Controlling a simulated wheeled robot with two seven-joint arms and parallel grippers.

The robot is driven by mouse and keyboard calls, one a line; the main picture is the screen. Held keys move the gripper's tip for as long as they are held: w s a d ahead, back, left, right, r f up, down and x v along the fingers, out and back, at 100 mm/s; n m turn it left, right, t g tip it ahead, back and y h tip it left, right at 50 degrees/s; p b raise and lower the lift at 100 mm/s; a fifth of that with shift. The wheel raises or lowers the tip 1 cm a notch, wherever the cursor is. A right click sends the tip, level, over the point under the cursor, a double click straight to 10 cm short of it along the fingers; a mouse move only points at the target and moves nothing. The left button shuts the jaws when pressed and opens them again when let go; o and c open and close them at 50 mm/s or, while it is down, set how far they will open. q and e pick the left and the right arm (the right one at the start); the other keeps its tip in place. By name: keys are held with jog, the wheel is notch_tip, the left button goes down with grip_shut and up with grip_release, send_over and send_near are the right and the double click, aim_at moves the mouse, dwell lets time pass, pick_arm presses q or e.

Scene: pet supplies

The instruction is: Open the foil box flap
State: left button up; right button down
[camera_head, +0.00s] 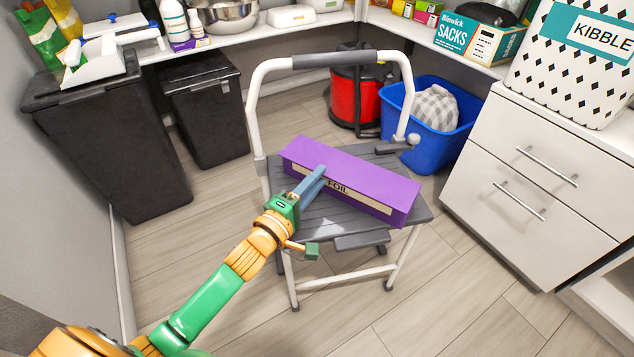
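A long purple foil box (366,177) lies on the grey top of a step stool (330,218), with a cream strip marked FOIL along its front side. My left gripper (318,174) reaches in from the lower left. Its blue-grey fingers are at the front of the box, left of the middle, and overlap the label and the top edge in the picture. The fingers look close together; whether they touch or grip the flap cannot be told. The flap looks closed against the box. My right gripper is not in view.
The stool's white handrail (258,105) arches behind the box. A blue bin (430,150) with a checked bag and a red canister (352,98) stand behind. Black bins (110,150) are at left, white drawers (530,190) at right. Floor in front is clear.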

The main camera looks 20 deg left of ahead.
pick_arm(q)
jog(key=shift+w, duration=0.15)
grip_shut()
dwell(1.4)
